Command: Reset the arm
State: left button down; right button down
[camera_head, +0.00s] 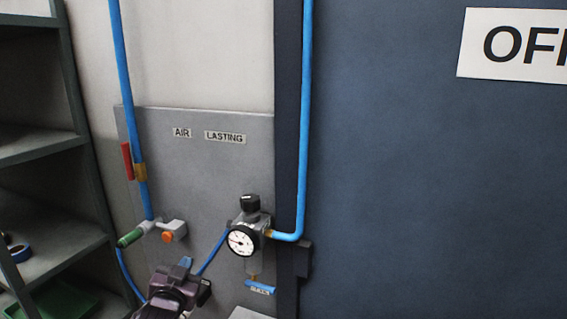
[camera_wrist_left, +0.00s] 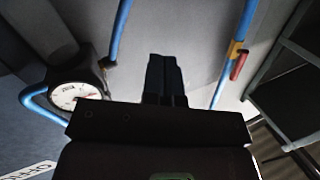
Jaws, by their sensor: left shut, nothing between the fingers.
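My left arm comes in at the bottom of the head view, and its left gripper (camera_head: 185,264) is in front of the grey panel, left of and below the pressure gauge (camera_head: 242,241). In the left wrist view the two dark fingers of the left gripper (camera_wrist_left: 165,60) are together and shut, with nothing between them. The gauge (camera_wrist_left: 76,94) shows there at the left, apart from the fingers. My right gripper is in neither view.
A grey panel (camera_head: 203,185) labelled AIR LASTING carries blue pipes (camera_head: 305,120), a green-handled valve (camera_head: 131,237), an orange button (camera_head: 168,237) and a regulator with a black knob (camera_head: 250,203). Shelves (camera_head: 40,147) stand at left; a blue wall (camera_head: 430,180) fills the right.

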pick_arm(q)
jog(key=s+a+f+n+g, duration=0.1)
jog(key=s+a+f+g, duration=0.1)
jog(key=s+f, duration=1)
jog(key=s+a+f+n+g, duration=0.1)
jog(key=s+a+f+g, duration=0.2)
jog(key=s+f, duration=0.8)
jog(key=s+g, duration=0.1)
jog(key=s, duration=0.5)
jog(key=shift+s+a+f+n, duration=0.15)
jog(key=shift+s+f+n, duration=0.1)
jog(key=shift+f+n, duration=0.1)
